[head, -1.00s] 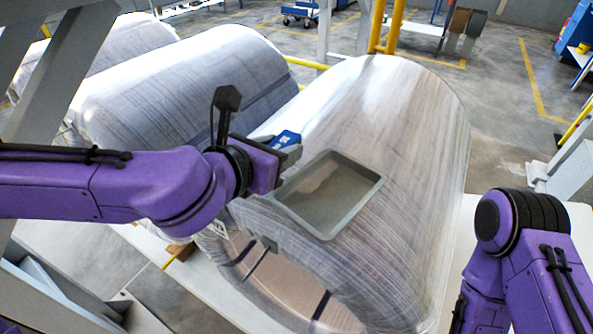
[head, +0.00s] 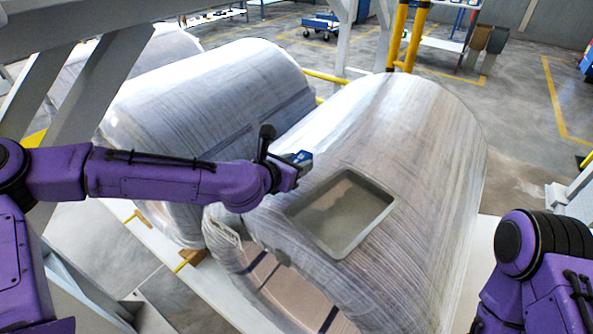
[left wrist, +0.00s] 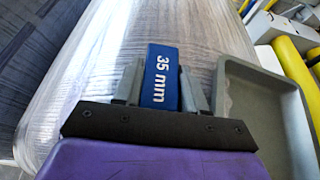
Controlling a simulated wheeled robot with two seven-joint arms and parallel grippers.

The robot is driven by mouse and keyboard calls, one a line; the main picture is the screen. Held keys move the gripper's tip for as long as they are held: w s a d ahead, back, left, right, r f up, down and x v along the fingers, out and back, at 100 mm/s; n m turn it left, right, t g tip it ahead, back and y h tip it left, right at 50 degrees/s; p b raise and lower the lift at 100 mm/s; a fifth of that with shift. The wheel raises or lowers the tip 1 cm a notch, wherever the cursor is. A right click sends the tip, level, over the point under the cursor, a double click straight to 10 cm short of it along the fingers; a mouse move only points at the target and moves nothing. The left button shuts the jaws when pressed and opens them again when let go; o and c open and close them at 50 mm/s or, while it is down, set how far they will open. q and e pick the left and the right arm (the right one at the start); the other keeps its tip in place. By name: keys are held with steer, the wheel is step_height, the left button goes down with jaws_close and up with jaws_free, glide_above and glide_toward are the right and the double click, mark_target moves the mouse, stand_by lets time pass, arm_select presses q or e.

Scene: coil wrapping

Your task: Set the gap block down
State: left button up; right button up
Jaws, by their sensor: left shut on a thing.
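The gap block (left wrist: 160,78) is blue with "35 mm" in white on its face. It sits between the two grey fingers of my left gripper (left wrist: 160,88) in the left wrist view. In the head view a small part of the block (head: 301,156) shows at the end of my left gripper (head: 297,165). The gripper is over the wrapped coil (head: 420,150), just off the far left corner of the grey tray (head: 381,222). I cannot tell whether the block touches the coil. My right gripper is out of view.
The shallow tray rests on the coil's top and also shows at the right of the left wrist view (left wrist: 232,100). A second wrapped coil (head: 215,95) stands close on the left. Yellow posts (head: 408,38) stand behind. The tray's inside looks empty.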

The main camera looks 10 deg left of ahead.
arm_select(q)
step_height(320, 180, down, 2)
steer(key=shift+f, duration=0.25)
steer(key=shift+s+f+b, duration=0.1)
steer(key=shift+f+b, duration=0.1)
steer(key=shift+b, duration=0.1)
steer(key=o, duration=1.1)
steer(key=shift+r, duration=0.1)
